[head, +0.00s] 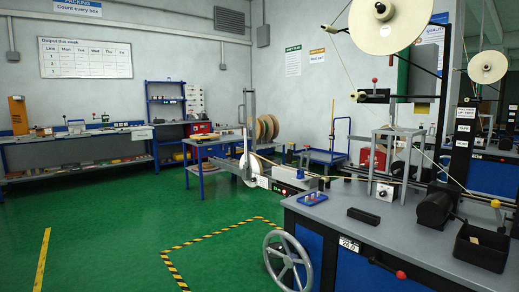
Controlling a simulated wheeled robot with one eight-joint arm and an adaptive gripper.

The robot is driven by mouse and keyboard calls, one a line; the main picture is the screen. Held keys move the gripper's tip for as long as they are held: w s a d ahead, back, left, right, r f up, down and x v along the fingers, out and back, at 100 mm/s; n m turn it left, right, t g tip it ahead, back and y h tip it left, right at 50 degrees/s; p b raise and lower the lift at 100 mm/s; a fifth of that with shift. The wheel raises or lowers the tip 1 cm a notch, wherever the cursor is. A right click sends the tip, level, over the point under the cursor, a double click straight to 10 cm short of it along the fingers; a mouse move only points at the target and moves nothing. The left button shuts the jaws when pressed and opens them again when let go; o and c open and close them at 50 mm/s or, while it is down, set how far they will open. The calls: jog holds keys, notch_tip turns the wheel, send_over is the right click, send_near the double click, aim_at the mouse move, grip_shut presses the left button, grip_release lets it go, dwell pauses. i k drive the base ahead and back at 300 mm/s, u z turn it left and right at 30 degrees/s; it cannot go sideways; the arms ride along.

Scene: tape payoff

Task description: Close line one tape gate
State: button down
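A large cream tape reel (391,24) hangs at the top right, with a pale strand running down from it. Below it, a dark horizontal bar (376,97) carries a small red knob (375,80). A grey open frame (399,133) stands on the near grey bench (345,222), with a white dial box (384,191) at its foot. A smaller reel (487,67) stands further right. No readable label tells me which part is the line one tape gate, and I cannot tell its state. My gripper is not in view.
A spoked handwheel (288,262) and a red-knobbed lever (401,274) stick out from the bench front. A black bin (481,247), a black block (364,216) and a blue peg tray (312,198) rest on top. Green floor with striped tape (177,275) is clear at left.

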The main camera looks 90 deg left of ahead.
aim_at(290, 151)
jog(key=u, duration=3.6)
jog(key=k, duration=0.5)
jog(key=u, duration=0.85)
jog(key=k, duration=0.75)
jog(key=u, duration=0.6)
jog(key=i, duration=1.5)
jog(key=z, duration=0.3)
